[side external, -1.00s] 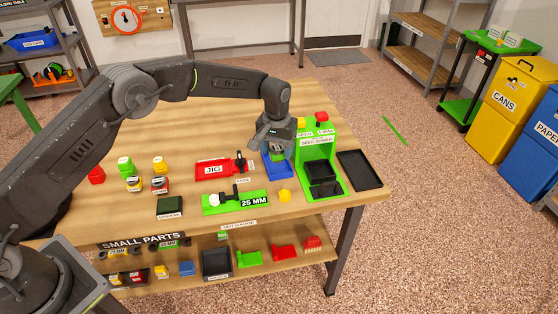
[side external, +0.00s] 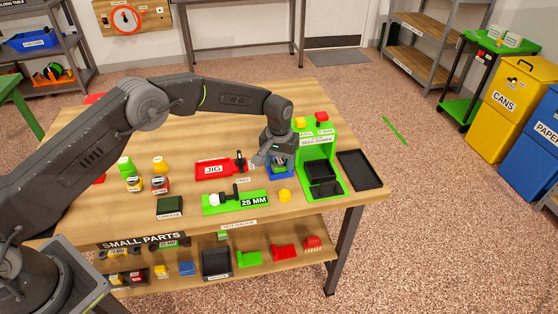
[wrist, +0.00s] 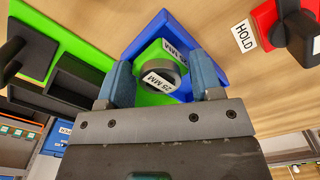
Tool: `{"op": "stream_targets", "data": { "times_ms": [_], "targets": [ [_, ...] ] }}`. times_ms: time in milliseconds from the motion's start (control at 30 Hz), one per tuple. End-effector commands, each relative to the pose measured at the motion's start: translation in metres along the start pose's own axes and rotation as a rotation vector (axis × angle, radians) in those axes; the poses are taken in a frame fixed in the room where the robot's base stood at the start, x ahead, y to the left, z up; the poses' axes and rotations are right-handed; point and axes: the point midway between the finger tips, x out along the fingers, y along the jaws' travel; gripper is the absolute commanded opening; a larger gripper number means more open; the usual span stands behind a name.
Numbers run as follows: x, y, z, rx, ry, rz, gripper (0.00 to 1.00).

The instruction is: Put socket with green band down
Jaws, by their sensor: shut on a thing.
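The socket with green band (wrist: 160,60) shows in the wrist view as a bright green body with a dark round part and a "25 MM" label. My gripper (side external: 281,165) is shut on it, with a blue-grey finger on each side. The blue tray (wrist: 150,32) lies under and around the socket in the wrist view. In the side view my gripper is low over the blue tray (side external: 289,173), and the fingers mostly hide the socket. I cannot tell whether the socket touches the tray floor.
The green seed sower (side external: 318,150) stands close on the right of my gripper, with a black tray (side external: 360,170) beyond it. The red jig (side external: 212,169) is on the left. A green 25 MM fixture (side external: 222,205) and a yellow piece (side external: 285,196) lie in front.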

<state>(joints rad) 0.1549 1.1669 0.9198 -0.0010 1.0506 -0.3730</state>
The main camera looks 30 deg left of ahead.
Motion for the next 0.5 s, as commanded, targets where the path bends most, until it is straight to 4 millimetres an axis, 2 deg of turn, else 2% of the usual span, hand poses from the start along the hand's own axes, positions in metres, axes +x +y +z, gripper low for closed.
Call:
{"op": "stream_targets", "data": {
  "times_ms": [33,233,267,500],
  "targets": [
    [0.0077,-0.0008,0.0015,0.001,-0.004,-0.003,0.32],
    [0.0132,-0.0012,0.0025,0.002,-0.006,-0.004,0.32],
    [0.014,-0.0015,0.0029,0.002,-0.008,-0.005,0.63],
    [0.0145,-0.0032,0.0028,0.003,-0.008,-0.008,0.85]
  ]
}}
